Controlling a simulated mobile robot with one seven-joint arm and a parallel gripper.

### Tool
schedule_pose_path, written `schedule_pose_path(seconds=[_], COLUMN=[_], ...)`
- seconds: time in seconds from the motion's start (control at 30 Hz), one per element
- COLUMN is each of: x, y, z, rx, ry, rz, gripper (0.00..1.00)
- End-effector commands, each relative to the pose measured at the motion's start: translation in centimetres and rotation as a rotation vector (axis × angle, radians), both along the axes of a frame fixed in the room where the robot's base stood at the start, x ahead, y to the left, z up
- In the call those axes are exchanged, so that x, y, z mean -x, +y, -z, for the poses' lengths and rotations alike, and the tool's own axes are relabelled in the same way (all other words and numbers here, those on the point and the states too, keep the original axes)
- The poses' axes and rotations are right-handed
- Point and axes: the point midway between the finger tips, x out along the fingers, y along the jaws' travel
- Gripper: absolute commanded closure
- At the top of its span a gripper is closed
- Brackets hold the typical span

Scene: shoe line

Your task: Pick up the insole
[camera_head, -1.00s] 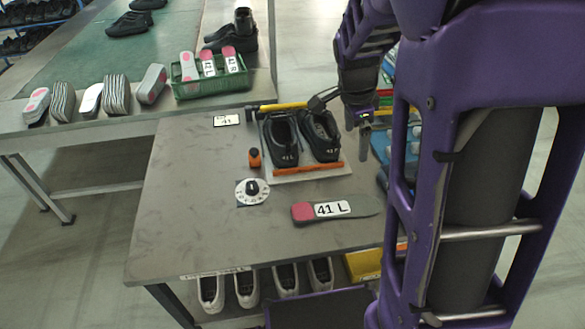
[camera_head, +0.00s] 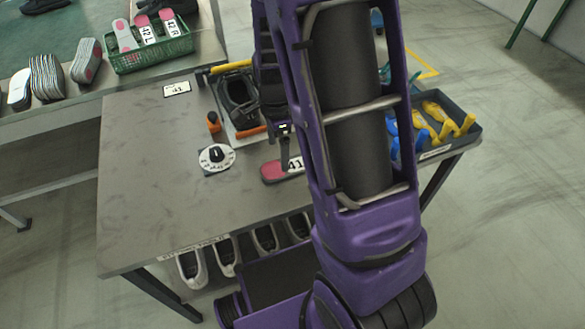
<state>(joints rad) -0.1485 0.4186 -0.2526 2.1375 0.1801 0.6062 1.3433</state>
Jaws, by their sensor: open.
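The insole (camera_head: 272,173) lies flat on the grey table. Its pink heel end and part of a white label reading "41" show; my purple arm hides the rest. My gripper (camera_head: 286,162) points down over the insole, near the label. It is open and holds nothing. I cannot tell whether its fingertips touch the insole or hover just above it.
An orange bottle (camera_head: 213,122) and a white dial (camera_head: 216,157) are to the left. A green crate (camera_head: 150,55) holds more insoles. A dark tray (camera_head: 462,130) with yellow and blue items is at right.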

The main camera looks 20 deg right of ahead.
Motion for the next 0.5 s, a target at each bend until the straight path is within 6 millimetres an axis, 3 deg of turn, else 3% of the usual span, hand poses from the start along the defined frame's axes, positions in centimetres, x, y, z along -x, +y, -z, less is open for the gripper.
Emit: schedule_pose_path(seconds=[0.27,0.5], x=[0.0,-0.1], y=[0.0,-0.1], z=[1.8,5.3], rx=[0.001,0.000], ry=[0.001,0.003], rz=[0.000,0.002], gripper=[0.00,0.00])
